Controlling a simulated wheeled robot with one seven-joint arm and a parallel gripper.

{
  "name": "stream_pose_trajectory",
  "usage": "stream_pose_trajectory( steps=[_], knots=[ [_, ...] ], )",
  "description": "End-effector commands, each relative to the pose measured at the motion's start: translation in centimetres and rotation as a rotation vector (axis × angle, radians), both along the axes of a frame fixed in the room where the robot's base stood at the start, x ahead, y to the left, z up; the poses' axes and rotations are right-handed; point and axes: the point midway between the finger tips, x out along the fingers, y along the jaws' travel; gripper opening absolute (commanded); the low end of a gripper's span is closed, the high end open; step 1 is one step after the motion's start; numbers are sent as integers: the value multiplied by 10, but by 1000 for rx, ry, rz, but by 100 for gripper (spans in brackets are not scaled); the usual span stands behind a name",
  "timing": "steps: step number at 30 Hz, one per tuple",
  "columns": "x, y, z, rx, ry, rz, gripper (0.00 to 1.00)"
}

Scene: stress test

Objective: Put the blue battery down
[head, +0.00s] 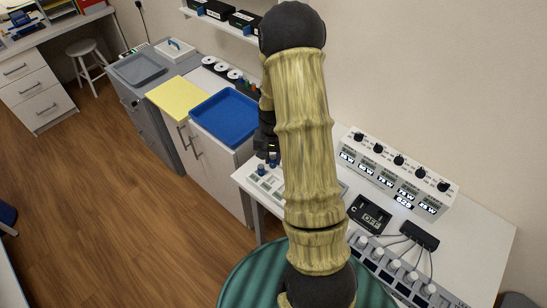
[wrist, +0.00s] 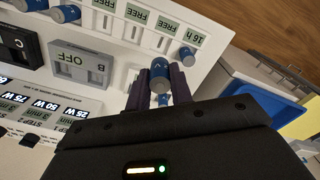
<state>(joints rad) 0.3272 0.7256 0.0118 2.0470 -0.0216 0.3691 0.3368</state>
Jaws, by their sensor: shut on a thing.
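Another blue battery (wrist: 186,57) sits by the 16 h display. I cannot tell whether the held battery touches the panel. In the head view my gripper (head: 268,154) is partly hidden by my arm, over the left end of the white table (head: 480,225).
More blue batteries (wrist: 66,13) lie at the wrist view's upper left, near a grey device (wrist: 78,64) reading OFF. A long white box with knobs (head: 398,172) stands at the table's back. A blue tray (head: 226,115) and a yellow sheet (head: 174,96) lie on cabinets to the left.

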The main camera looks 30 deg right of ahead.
Motion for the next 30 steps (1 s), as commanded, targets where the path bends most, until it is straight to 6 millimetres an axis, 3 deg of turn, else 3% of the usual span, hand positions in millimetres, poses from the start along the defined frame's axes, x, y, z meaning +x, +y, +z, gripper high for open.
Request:
stream_pose_trajectory(
  steps=[4,8,16,21,30],
  knots=[
    [2,6,3,0,1,27,0],
    [8,26,8,0,3,121,0],
    [20,99,13,0,5,460,0],
    [20,130,9,0,3,605,0],
    [20,136,4,0,-1,637,0]
  ],
)
